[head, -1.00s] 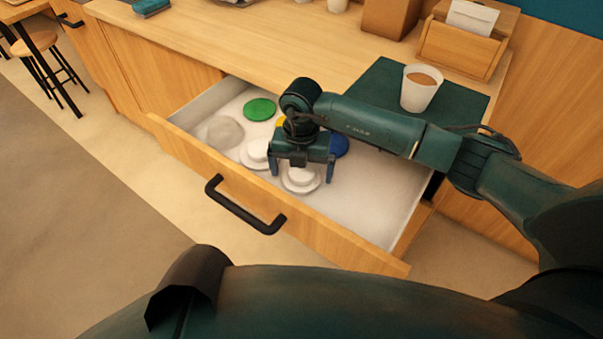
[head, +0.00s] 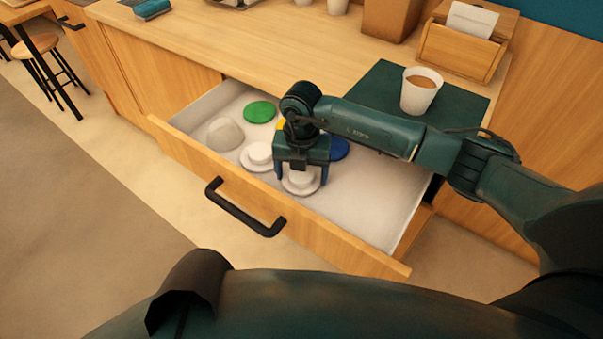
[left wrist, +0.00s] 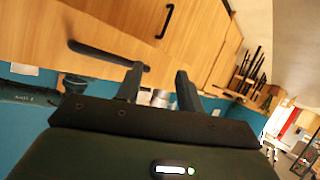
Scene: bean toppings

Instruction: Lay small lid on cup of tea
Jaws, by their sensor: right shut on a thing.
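A white cup of tea (head: 419,97) with brown liquid stands upright and uncovered on the dark green mat (head: 375,87) at the counter's right. My right gripper (head: 301,179) points down into the open drawer, its fingers on either side of a white stepped lid (head: 299,186) and shut on it. The lid is low in the drawer; I cannot tell whether it still touches the bottom. A similar white lid (head: 257,158) lies just to its left. My left gripper (left wrist: 158,85) shows only in the left wrist view, fingers apart and empty.
The drawer (head: 365,205) also holds a translucent dome (head: 224,135), a green disc (head: 261,111), a blue disc (head: 339,149) and a partly hidden yellow one. A wooden box with a card (head: 462,47) stands behind the cup. The drawer's right part is clear.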

